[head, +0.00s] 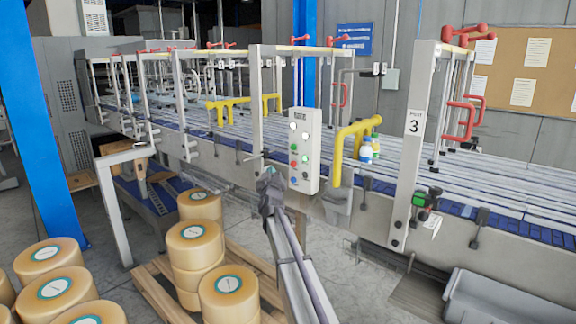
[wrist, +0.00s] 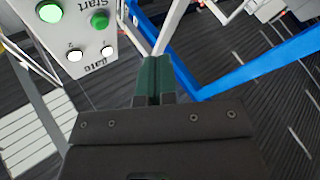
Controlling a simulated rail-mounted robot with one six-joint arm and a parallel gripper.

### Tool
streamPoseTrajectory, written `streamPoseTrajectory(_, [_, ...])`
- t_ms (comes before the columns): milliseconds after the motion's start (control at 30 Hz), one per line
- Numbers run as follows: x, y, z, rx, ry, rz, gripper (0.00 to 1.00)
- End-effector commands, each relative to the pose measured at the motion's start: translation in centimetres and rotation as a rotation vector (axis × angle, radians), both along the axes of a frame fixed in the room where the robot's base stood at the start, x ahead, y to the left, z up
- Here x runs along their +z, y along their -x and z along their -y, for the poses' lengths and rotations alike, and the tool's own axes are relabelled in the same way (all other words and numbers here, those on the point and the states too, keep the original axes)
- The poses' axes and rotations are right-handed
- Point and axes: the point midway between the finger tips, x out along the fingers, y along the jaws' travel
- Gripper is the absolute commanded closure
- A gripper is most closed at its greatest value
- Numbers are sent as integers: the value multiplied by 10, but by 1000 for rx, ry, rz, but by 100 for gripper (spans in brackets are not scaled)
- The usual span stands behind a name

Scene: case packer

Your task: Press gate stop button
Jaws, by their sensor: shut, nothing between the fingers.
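The grey control panel (head: 304,150) stands on a post at the conveyor's side. In the head view it carries white buttons near the top, green ones below, then a red button (head: 293,162) and a blue one; its lettering is too small to read there. In the wrist view the panel (wrist: 90,15) is upside down at the upper left, with "gate", "Start", two white buttons and two green buttons (wrist: 49,12). No stop button shows there. My gripper (head: 268,176) is shut and empty, low and left of the panel in the head view. Its green fingertips (wrist: 155,65) appear apart from the panel.
The conveyor (head: 350,175) runs behind the panel, with upright posts and a yellow pipe (head: 350,140) to its right. Stacks of tan rolls (head: 195,245) on a pallet stand at the lower left. A grey bin (head: 500,297) is at the lower right.

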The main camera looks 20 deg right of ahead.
Motion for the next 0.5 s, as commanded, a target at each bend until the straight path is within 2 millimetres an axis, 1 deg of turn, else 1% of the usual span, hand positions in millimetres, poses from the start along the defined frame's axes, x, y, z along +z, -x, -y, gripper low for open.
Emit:
streamPoseTrajectory(167, [0, -1, 0, 2, -1, -1, 100])
streamPoseTrajectory(267, [0, -3, 5, 2, -1, -1, 100])
streamPoseTrajectory(367, [0, -8, 14, 2, -1, -1, 100])
streamPoseTrajectory(500, [0, -17, 33, 1, -3, -2, 100])
